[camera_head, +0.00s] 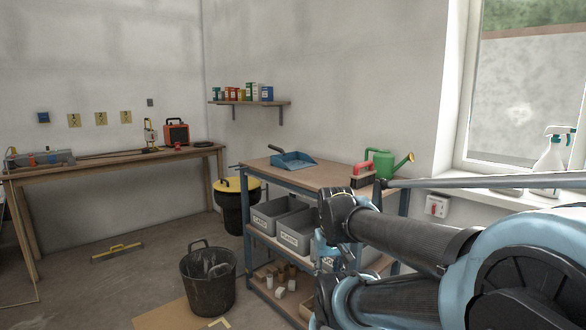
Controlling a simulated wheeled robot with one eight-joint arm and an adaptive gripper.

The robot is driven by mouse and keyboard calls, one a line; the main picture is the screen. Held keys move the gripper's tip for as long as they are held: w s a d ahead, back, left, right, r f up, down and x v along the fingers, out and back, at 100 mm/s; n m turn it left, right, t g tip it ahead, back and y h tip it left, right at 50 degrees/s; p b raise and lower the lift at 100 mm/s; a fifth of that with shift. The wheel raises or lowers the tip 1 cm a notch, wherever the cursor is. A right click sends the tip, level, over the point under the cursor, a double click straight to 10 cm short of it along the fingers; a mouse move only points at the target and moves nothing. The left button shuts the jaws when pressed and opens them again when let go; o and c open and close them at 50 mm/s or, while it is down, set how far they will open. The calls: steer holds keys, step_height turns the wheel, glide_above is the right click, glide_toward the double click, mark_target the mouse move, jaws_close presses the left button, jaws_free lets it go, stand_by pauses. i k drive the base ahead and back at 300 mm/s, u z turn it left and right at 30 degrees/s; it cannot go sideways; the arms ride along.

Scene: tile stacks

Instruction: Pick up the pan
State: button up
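A blue dustpan (293,160), the only pan I make out, lies on the wooden top of a blue-framed shelf unit (318,176), near its back left part. Nothing touches it from above. My arm, black and light blue, fills the lower right and covers the right part of the shelf unit. My arm stays well to the right of the dustpan, apart from it. I cannot make out my gripper's fingers in this view.
A red-handled brush (362,177) and a green watering can (383,162) stand at the top's right end. Grey bins (277,218) fill the shelf below. A black bucket (208,281) stands on the floor in front. A workbench (110,160) lines the left wall.

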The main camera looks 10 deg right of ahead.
mark_target(277, 160)
steer(key=k, duration=0.95)
steer(key=u, duration=0.5)
steer(key=i, duration=0.8)
steer(key=u, duration=0.45)
steer(key=i, duration=1.1)
steer(key=z, duration=0.75)
steer(key=i, duration=0.7)
steer(key=z, duration=0.55)
